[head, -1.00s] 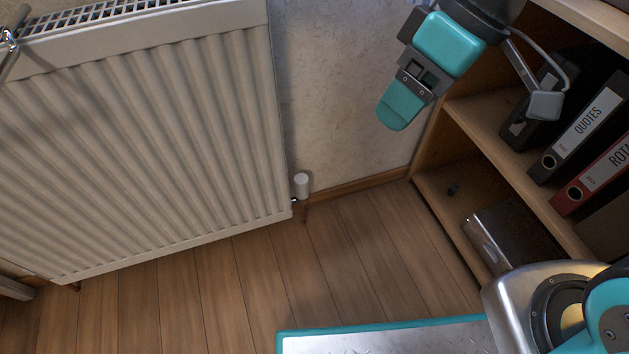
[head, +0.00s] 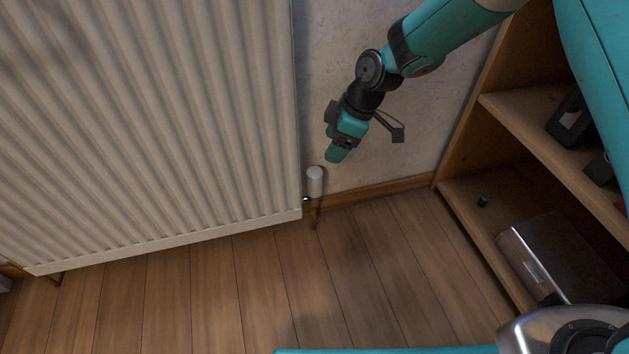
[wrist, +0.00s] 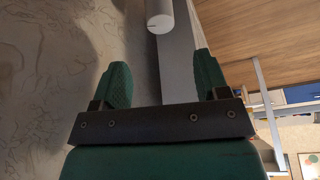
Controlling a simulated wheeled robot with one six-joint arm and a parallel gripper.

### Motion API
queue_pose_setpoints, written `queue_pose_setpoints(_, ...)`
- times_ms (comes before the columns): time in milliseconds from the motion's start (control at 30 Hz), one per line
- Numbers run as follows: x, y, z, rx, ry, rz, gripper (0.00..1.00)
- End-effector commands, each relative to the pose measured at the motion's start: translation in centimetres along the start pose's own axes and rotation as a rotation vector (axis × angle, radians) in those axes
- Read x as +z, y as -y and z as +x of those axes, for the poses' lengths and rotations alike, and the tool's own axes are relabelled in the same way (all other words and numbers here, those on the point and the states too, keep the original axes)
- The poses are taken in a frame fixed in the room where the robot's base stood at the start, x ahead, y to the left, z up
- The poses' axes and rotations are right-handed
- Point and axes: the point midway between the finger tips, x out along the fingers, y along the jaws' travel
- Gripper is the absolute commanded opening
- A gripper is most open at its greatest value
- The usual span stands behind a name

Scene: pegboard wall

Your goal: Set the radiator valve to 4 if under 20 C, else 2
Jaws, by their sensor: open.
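The radiator valve (head: 315,182) is a small white cylinder at the lower right corner of the white radiator (head: 150,120), above a copper pipe. It also shows in the wrist view as a white knob (wrist: 160,16) at the top, with a thin dark mark on its end. My gripper (head: 336,156) is just above and to the right of the valve in the head view, apart from it. In the wrist view the two green fingers (wrist: 161,85) are spread with nothing between them, and the knob lies beyond their tips. Numbers on the valve cannot be read. No thermometer is recognisable.
A wooden shelf unit (head: 465,190) stands at the right, with a dark box (head: 560,255) and a small dark object (head: 484,200) on its low shelf. The wall is close behind my gripper. The wood floor (head: 330,290) in front is clear.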

Motion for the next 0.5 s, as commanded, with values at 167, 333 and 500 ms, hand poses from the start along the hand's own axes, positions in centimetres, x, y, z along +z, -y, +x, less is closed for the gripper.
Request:
queue_pose_setpoints(167, 0.3, 0.0, 5.0, -0.001, 0.001, 0.0, 0.68)
queue_pose_setpoints(333, 0.3, 0.0, 8.5, -0.001, 0.001, 0.001, 0.68)
queue_pose_setpoints(500, 0.2, 0.0, 10.7, 0.0, 0.001, 0.001, 0.68)
